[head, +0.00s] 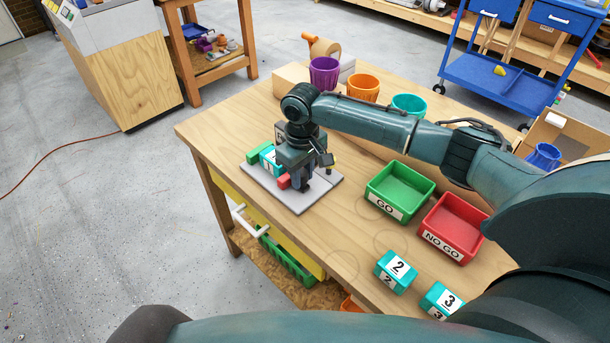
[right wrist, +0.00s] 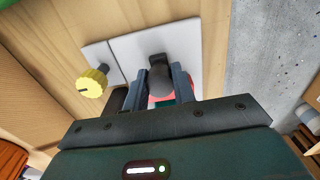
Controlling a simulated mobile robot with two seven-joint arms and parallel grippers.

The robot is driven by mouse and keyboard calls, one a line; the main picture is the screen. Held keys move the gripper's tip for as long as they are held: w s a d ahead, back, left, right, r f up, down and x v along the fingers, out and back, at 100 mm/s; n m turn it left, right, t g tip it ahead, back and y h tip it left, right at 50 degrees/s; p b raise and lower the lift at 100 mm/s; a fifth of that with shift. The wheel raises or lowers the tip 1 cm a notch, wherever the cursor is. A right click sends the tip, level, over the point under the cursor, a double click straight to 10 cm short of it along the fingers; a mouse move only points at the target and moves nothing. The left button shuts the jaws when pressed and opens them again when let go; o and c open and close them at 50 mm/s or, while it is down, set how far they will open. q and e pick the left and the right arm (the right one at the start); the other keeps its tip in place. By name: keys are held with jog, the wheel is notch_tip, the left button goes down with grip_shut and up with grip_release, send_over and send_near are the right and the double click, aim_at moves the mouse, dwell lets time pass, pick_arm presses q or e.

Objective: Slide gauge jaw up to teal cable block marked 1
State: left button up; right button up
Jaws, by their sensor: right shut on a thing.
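The gauge is a grey plate (head: 314,200) on the wooden table, with a green block (head: 258,149) at its far left. The teal block marked 1 (head: 268,160) sits beside the green block, partly hidden by my gripper. The red gauge jaw (head: 284,182) is right of the teal block; I cannot tell whether they touch. My right gripper (head: 302,186) points down over the plate and is shut on the jaw's dark upright handle, which shows between the fingers in the right wrist view (right wrist: 158,76). My left gripper is not in view.
A yellow knob (right wrist: 92,82) stands on the plate beside my gripper. A green GO tray (head: 388,205) and a red NO GO tray (head: 440,240) are to the right. Teal blocks 2 (head: 391,277) and 3 (head: 438,300) are near the front. Cups stand behind my arm.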

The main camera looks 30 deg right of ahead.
jog(key=shift+w+a, duration=0.15)
jog(key=shift+w, duration=0.3)
jog(key=shift+w+a+b, duration=0.15)
jog(key=shift+w+b, duration=0.2)
jog(key=shift+w, duration=0.15)
jog(key=o, duration=1.4)
